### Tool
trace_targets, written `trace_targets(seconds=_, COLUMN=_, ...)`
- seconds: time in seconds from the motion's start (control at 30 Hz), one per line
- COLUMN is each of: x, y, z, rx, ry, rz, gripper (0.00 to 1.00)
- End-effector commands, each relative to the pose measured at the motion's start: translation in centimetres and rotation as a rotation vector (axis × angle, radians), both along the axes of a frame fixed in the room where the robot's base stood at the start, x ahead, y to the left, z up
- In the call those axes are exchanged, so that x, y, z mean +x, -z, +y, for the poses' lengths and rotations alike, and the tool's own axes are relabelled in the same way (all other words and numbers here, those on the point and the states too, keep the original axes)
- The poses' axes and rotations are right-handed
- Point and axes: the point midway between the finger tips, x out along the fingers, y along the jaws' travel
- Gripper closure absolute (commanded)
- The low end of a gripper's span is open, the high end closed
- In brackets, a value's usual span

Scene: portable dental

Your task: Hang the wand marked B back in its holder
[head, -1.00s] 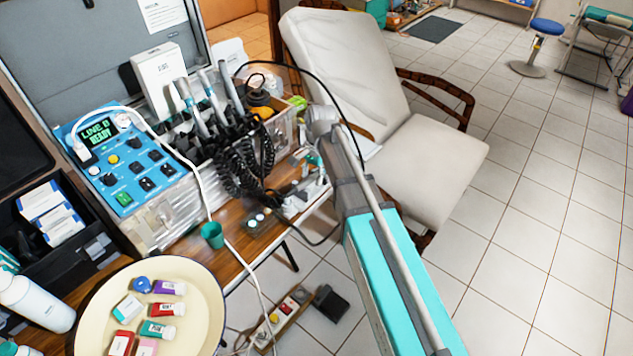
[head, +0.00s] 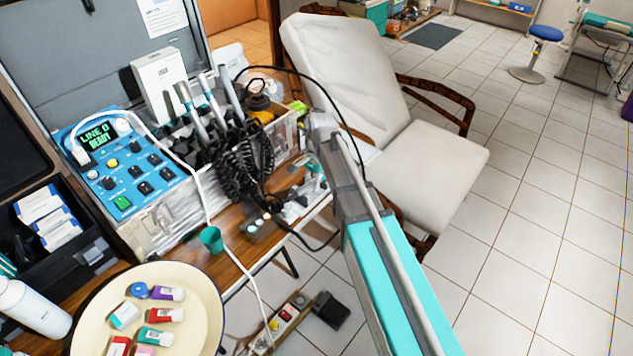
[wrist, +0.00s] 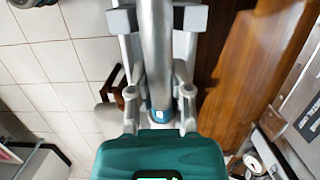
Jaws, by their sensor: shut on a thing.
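In the wrist view my gripper (wrist: 158,108) has its two fingers on either side of a silver wand (wrist: 156,45) and is shut on it. The wand runs lengthwise between the fingers, with a blue band at its lower end. No letter B is readable on it. Silver wands (head: 190,105) stand tilted in the black holder (head: 203,158) on the dental unit. Coiled black cords hang over the holder's front and hide part of it.
The blue control panel (head: 128,165) reads LINE and READY. A green cup (head: 211,240) and a cream tray (head: 205,300) with small coloured boxes are on the wooden table. A white chair (head: 430,165) stands behind my arm. A foot pedal (head: 331,310) lies on the floor.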

Motion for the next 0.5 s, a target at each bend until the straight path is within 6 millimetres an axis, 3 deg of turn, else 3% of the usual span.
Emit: trace_targets(seconds=0.5, x=0.0, y=-1.6, z=0.0, rx=0.0, ry=0.0, rz=0.0, gripper=1.0)
